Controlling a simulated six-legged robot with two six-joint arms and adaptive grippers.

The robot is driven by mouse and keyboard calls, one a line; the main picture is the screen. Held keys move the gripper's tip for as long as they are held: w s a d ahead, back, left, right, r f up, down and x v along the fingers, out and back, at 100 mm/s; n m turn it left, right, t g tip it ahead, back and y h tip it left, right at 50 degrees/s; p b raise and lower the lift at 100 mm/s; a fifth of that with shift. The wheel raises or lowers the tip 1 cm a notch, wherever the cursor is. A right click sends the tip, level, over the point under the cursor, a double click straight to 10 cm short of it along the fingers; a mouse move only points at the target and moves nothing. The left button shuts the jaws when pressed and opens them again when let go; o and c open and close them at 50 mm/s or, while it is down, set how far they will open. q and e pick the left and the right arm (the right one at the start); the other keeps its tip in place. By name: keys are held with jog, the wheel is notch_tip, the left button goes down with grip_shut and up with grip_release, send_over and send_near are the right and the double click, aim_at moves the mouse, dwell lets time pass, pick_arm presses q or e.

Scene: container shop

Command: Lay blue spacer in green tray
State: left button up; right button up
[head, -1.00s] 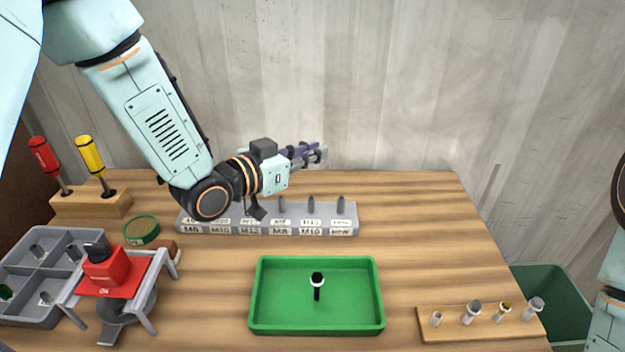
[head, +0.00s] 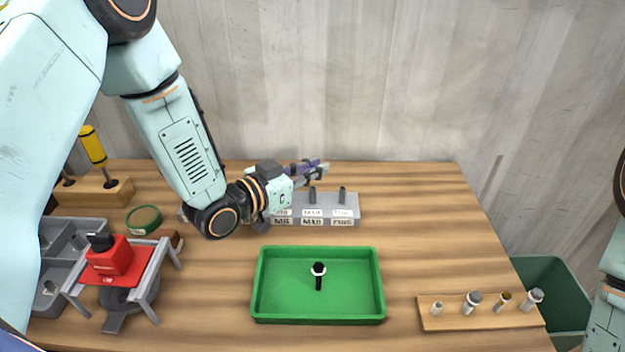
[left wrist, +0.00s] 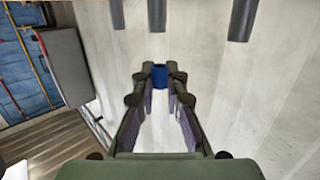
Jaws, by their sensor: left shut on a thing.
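The blue spacer (left wrist: 160,76) shows between the fingertips of my left gripper (left wrist: 160,84) in the left wrist view. The gripper is shut on it. In the head view my left gripper (head: 318,168) points right, above and behind the grey labelled rack (head: 345,212); I cannot make out the spacer there. The green tray (head: 275,318) lies at the front middle, in front of the rack. A black bolt with a white ring (head: 318,276) is in the tray. My right gripper is out of view; only part of that arm shows at the right edge.
A red-topped stand (head: 118,262) and a grey divided bin (head: 88,226) are at left. A screwdriver block (head: 110,192) stands behind. A wooden strip (head: 455,322) with small fasteners lies at right, beside a green bin (head: 550,275). The table right of the rack is clear.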

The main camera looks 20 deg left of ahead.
pick_arm(q)
jog(key=shift+f, duration=1.25)
jog(key=shift+f, duration=0.25)
jog(key=o, duration=0.7)
jog(key=shift+c, duration=0.2)
